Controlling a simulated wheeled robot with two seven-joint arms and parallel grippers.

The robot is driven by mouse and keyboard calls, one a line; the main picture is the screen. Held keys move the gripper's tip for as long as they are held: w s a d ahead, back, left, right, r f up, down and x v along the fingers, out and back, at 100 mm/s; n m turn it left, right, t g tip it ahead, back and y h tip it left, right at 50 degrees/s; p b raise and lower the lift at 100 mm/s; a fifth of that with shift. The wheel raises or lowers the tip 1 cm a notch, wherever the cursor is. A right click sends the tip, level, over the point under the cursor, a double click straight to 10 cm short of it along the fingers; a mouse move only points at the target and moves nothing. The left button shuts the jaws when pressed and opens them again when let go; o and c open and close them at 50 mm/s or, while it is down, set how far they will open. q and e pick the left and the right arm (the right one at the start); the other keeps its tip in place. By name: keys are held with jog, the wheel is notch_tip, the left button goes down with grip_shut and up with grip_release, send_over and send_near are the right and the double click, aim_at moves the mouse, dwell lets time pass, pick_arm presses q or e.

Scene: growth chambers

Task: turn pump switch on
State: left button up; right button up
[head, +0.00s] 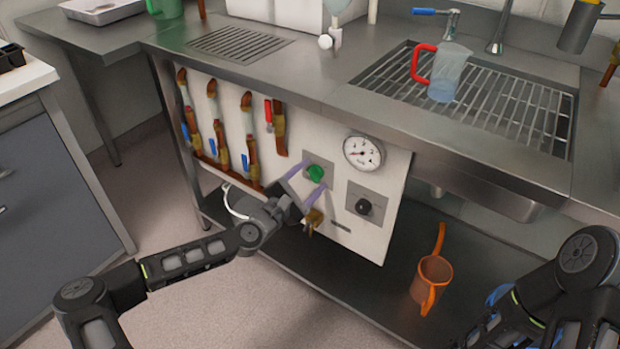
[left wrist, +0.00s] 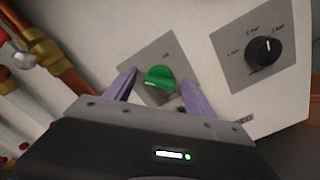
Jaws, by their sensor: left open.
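The pump switch is a green rotary knob (head: 316,173) on a grey square plate in the white panel under the counter. It also shows in the left wrist view (left wrist: 159,78), with a pale mark on its face. My left gripper (head: 308,178) is open, with its purple fingers on either side of the knob. In the left wrist view the fingertips (left wrist: 158,80) flank the knob with gaps; I cannot tell whether either touches it. My right arm shows at the lower right; its gripper fingers are not visible.
A black pressure knob (head: 364,206) sits right of the switch, below a round gauge (head: 363,152). Copper pipes with blue and red valve handles (head: 268,112) are to the left. An orange jug (head: 432,280) stands on the lower shelf. The counter edge overhangs the panel.

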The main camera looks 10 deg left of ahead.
pick_arm(q)
jog(key=shift+c, duration=0.3)
jog(key=c, duration=1.3)
